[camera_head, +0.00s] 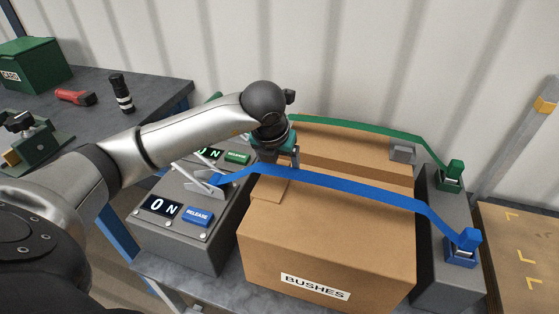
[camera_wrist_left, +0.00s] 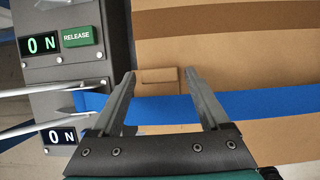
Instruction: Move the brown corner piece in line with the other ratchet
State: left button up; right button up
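The brown corner piece (camera_head: 271,189) sits at the left top edge of the BUSHES box, by the blue strap (camera_head: 345,187); it also shows in the left wrist view (camera_wrist_left: 158,76). The strap seems to cross over it. My left gripper (camera_head: 290,160) points down above this edge. In the left wrist view its fingers (camera_wrist_left: 160,74) are apart, one to each side of the piece; contact cannot be told. The blue ratchet unit (camera_head: 197,216) and green ratchet unit (camera_head: 237,157) stand left of the box, both displays reading ON. My right gripper is not in view.
The green strap (camera_head: 370,129) crosses the far part of the load, with a grey corner piece (camera_head: 402,152) at its right edge. Blue (camera_head: 463,248) and green (camera_head: 451,177) anchors stand on the right. A bench with tools (camera_head: 150,88) is at the back left.

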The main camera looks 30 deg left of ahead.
aim_at(271, 194)
pick_arm(q)
jog(key=shift+o, duration=0.5)
jog(key=shift+r, duration=0.15)
jog(key=shift+s+r, duration=0.15)
jog(key=shift+r, duration=0.2)
jog(key=p+v, duration=0.4)
jog(key=v, duration=1)
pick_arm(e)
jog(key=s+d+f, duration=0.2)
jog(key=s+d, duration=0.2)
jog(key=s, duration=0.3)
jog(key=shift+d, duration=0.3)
pick_arm(q)
jog(key=shift+s, duration=0.15)
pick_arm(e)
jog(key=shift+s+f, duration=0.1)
